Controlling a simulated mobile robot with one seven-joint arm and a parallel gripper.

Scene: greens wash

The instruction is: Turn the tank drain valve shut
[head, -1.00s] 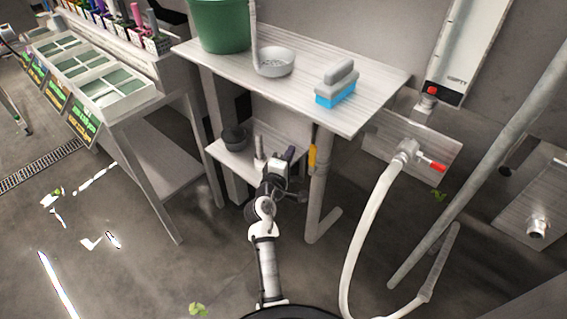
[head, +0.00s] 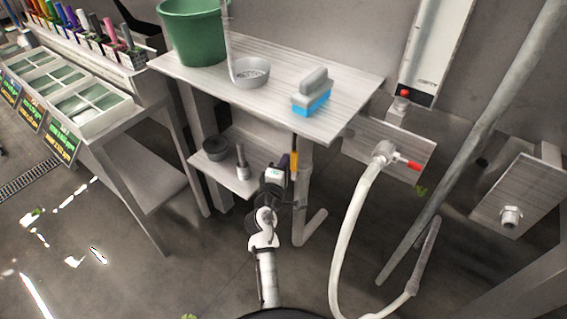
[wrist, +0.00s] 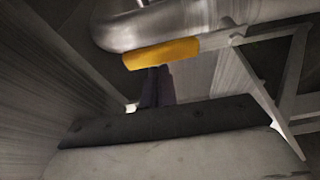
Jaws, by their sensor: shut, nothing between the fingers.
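A yellow lever handle (head: 294,165) hangs roughly upright beside the grey drain pipe (head: 303,190) under the table. In the wrist view the yellow handle (wrist: 160,54) lies across the upper middle, in front of the curved grey pipe (wrist: 150,25). My gripper (head: 285,160) is just left of the handle in the head view. In the wrist view its dark fingers (wrist: 154,74) are together, with their tips right at the handle's lower edge. I cannot tell whether they touch it. Nothing is held.
The table (head: 345,95) above carries a green tub (head: 193,35), a strainer (head: 251,75) and a blue brush (head: 312,98). A low shelf (head: 215,172) stands left of my gripper. A red-handled tap (head: 408,166) with a white hose (head: 345,235) is to the right.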

